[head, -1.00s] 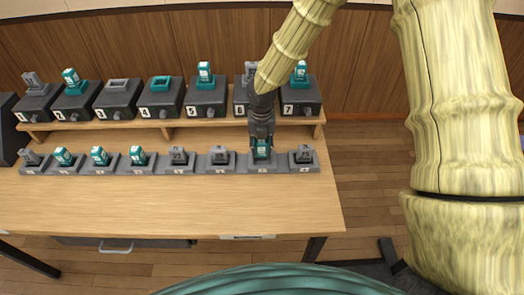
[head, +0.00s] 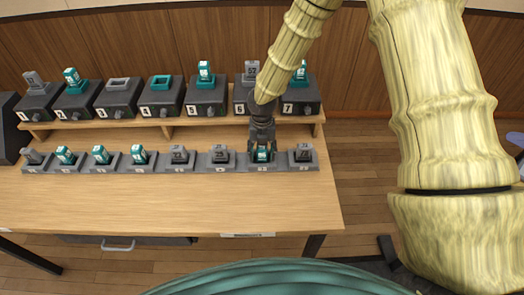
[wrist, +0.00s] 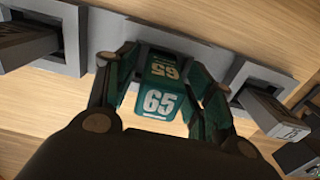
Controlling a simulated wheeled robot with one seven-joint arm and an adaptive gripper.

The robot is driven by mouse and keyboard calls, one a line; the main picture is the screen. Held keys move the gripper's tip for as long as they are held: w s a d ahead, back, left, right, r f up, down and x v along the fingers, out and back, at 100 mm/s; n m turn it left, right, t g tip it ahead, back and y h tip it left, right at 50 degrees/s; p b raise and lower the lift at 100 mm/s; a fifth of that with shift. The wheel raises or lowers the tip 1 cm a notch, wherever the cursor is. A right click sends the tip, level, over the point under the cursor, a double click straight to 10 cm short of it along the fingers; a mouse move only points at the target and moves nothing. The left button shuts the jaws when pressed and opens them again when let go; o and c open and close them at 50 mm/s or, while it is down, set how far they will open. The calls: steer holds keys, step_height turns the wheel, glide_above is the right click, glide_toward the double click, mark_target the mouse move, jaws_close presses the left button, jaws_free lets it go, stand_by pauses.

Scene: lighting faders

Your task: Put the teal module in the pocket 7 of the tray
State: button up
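The teal module (head: 262,156), marked 65 in the wrist view (wrist: 160,95), sits in the second pocket from the right of the grey tray (head: 240,168). That pocket's label is too small to read surely; by position it is pocket 7. My gripper (head: 263,152) is above it, pointing down, with its fingers spread on either side of the module. In the wrist view the fingers (wrist: 163,90) flank the module, with a gap showing at the right. The module's lower part and the pocket's inside are hidden.
Grey modules stand in the neighbouring pockets, left (head: 220,153) and right (head: 303,153). Behind is a raised shelf (head: 225,122) with numbered dark boxes, some holding modules. Box 7 (head: 300,98) is close behind my arm. The table front (head: 180,205) is clear.

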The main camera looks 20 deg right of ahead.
steer(key=shift+r, duration=0.1)
step_height(320, 180, up, 12)
steer(key=shift+r+b, duration=0.1)
steer(key=shift+b, duration=0.7)
